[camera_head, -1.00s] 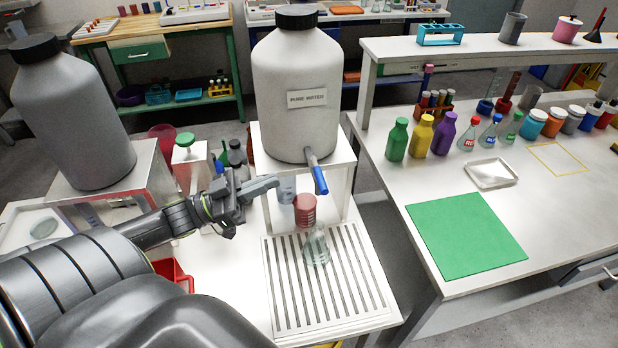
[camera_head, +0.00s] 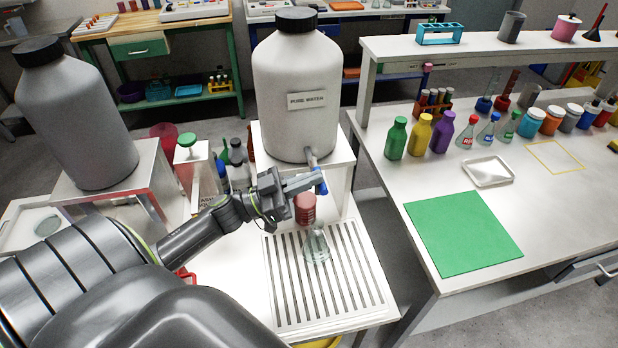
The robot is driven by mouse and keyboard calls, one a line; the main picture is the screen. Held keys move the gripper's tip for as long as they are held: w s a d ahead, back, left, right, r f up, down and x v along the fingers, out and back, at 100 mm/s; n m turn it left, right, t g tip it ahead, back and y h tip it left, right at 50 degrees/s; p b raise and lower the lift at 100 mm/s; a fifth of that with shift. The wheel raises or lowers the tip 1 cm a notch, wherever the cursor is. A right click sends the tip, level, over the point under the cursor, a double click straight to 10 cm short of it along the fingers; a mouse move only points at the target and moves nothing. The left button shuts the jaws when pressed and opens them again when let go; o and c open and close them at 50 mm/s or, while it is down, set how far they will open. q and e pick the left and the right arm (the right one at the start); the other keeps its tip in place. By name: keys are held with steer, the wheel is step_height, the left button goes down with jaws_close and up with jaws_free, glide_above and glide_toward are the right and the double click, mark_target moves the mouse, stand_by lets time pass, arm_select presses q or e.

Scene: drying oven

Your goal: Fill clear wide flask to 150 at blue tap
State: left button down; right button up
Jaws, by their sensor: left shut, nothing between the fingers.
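The clear wide flask (camera_head: 317,246) stands upright on the slatted drain tray (camera_head: 285,312), in front of the white stand and below the tap. Any water level in it is too small to read. The blue tap handle (camera_head: 322,188) is on the spout at the foot of the large grey "PURE WATER" bottle (camera_head: 291,90). My left gripper (camera_head: 312,181) is shut and empty, its fingertips at the tap and partly hiding the handle. Whether they touch it I cannot tell. My right gripper is not in view.
A red jar (camera_head: 305,208) stands just behind the flask. A second big grey bottle (camera_head: 75,115) stands on a stand at left. The right bench holds a green mat (camera_head: 462,232), a white tray (camera_head: 488,172) and several coloured bottles. The front of the drain tray is clear.

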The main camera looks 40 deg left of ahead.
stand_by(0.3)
arm_select(q)
step_height(320, 180, down, 2)
steer(key=shift+f+m+h+b, duration=0.1)
steer(key=shift+m+h+b, duration=0.2)
steer(key=shift+m+b, duration=0.6)
stand_by(1.7)
stand_by(1.7)
